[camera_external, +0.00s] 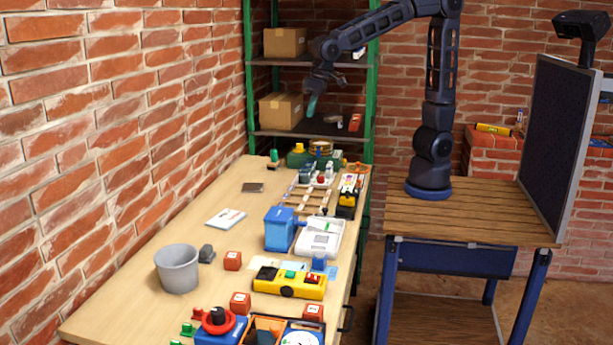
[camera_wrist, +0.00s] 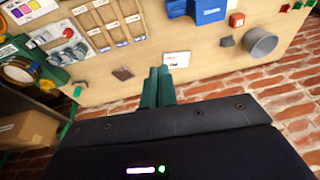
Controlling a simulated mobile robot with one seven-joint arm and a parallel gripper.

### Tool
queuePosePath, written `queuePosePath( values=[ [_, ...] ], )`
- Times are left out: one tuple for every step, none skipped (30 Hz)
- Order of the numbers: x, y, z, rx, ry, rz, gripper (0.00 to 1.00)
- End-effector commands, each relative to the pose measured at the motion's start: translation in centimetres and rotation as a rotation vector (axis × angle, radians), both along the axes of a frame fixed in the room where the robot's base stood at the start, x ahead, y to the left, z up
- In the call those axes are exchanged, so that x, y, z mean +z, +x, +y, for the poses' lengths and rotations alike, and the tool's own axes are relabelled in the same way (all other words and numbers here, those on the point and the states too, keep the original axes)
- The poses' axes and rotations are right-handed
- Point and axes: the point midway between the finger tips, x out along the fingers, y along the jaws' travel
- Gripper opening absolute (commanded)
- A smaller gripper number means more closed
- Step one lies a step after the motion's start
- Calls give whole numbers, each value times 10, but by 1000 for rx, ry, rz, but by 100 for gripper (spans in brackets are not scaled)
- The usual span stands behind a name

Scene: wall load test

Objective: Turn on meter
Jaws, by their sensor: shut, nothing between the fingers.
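My gripper (camera_external: 312,104) hangs above the far part of the workbench, in front of the shelf. Its teal fingers (camera_wrist: 158,88) are shut and empty in the wrist view, pointing at the bench top and touching nothing. A yellow instrument (camera_external: 290,283) with black and green parts on top lies near the front of the bench. Another yellow and black device (camera_external: 347,195) stands at the far right edge. I cannot tell which one is the meter, or whether any is on.
A blue box (camera_external: 280,229), a grey bucket (camera_external: 177,268) and several red blocks stand on the bench (camera_external: 150,262). A white card (camera_wrist: 176,60) lies near the fingers in the wrist view. The bench's left middle is mostly clear. A shelf with cardboard boxes (camera_external: 281,110) stands behind.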

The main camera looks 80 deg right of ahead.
Motion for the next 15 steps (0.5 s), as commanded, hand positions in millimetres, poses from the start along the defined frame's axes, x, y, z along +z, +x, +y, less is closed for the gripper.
queuePosePath(
  values=[
    [-6, 3, 19, 6, -4, 7, 0],
    [-9, 4, 29, 6, -4, 10, 0],
    [-13, 6, 42, 6, -6, 13, 0],
    [-16, 7, 52, 6, -7, 16, 0],
    [-19, 8, 62, 6, -8, 19, 0],
    [-23, 8, 75, 4, -10, 22, 0],
    [-27, 9, 85, 5, -12, 24, 0],
    [-30, 8, 96, 4, -13, 26, 0],
    [-35, 8, 109, 5, -15, 29, 0],
    [-40, 8, 119, 5, -17, 31, 0],
    [-43, 7, 130, 5, -19, 32, 0],
    [-49, 5, 144, 5, -22, 35, 0],
    [-53, 4, 154, 5, -23, 36, 0],
    [-57, 3, 165, 5, -25, 37, 0],
    [-63, 1, 178, 6, -28, 39, 0]
  ],
)
